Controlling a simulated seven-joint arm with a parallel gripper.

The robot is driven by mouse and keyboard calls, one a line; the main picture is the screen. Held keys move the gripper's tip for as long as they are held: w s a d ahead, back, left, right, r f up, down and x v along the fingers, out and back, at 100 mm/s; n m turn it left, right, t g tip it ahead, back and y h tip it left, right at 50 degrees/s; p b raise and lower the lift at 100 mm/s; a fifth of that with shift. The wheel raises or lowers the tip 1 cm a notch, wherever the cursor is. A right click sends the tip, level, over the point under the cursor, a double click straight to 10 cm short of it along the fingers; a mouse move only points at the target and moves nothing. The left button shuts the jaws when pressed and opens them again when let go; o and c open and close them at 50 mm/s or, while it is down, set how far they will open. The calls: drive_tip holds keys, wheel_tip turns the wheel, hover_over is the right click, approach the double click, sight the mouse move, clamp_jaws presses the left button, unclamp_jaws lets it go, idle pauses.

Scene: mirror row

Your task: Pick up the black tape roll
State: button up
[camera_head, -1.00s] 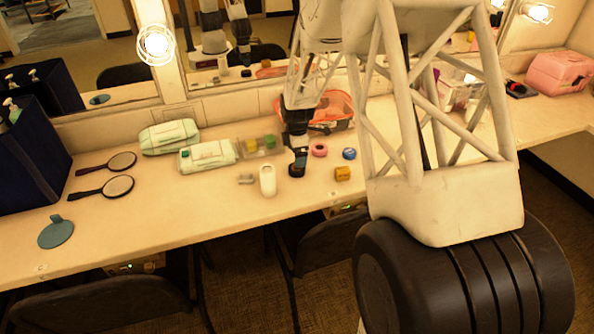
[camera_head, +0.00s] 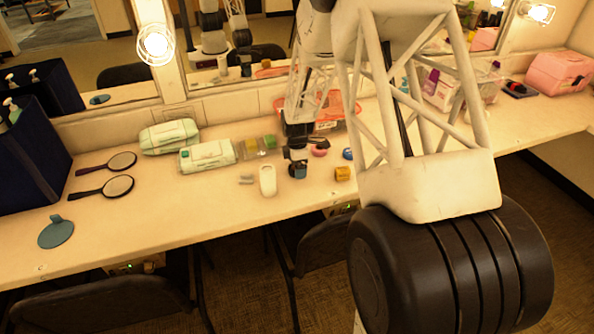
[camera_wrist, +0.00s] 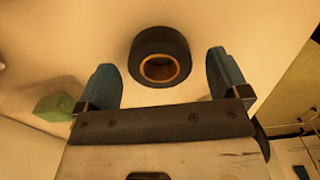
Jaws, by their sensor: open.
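The black tape roll (camera_wrist: 160,42) shows in the wrist view as a dark ring with an orange-brown core, resting on the pale counter. My gripper (camera_wrist: 160,60) is open, with one blue finger on each side of the roll. The roll sits slightly toward the far end of the fingers, and visible gaps separate it from both. Nothing is held. In the head view my gripper (camera_head: 298,164) is low over the counter, and the roll there is hard to tell apart from the dark fingers.
A white bottle-like object (camera_head: 267,180) stands close left of the gripper. A pink roll (camera_head: 319,152), a blue roll (camera_head: 348,153) and a yellow block (camera_head: 342,174) lie to the right. Wipes packs (camera_head: 207,156) lie left. The front counter is clear.

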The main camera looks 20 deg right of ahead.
drive_tip(key=shift+f, duration=0.6)
drive_tip(key=shift+c, duration=0.3)
drive_tip(key=c, duration=0.9)
drive_tip(key=shift+r, duration=0.1)
drive_tip(key=shift+r, duration=0.75)
wheel_tip(320, 180, up, 2)
drive_tip(key=shift+r, duration=0.1)
drive_tip(key=s, duration=0.5)
drive_tip(key=s+a, duration=0.1)
drive_tip(key=s, duration=0.4)
drive_tip(key=s+a+r, duration=0.1)
drive_tip(key=s, duration=0.4)
drive_tip(key=shift+s+a, duration=0.1)
drive_tip(key=shift+s, duration=0.3)
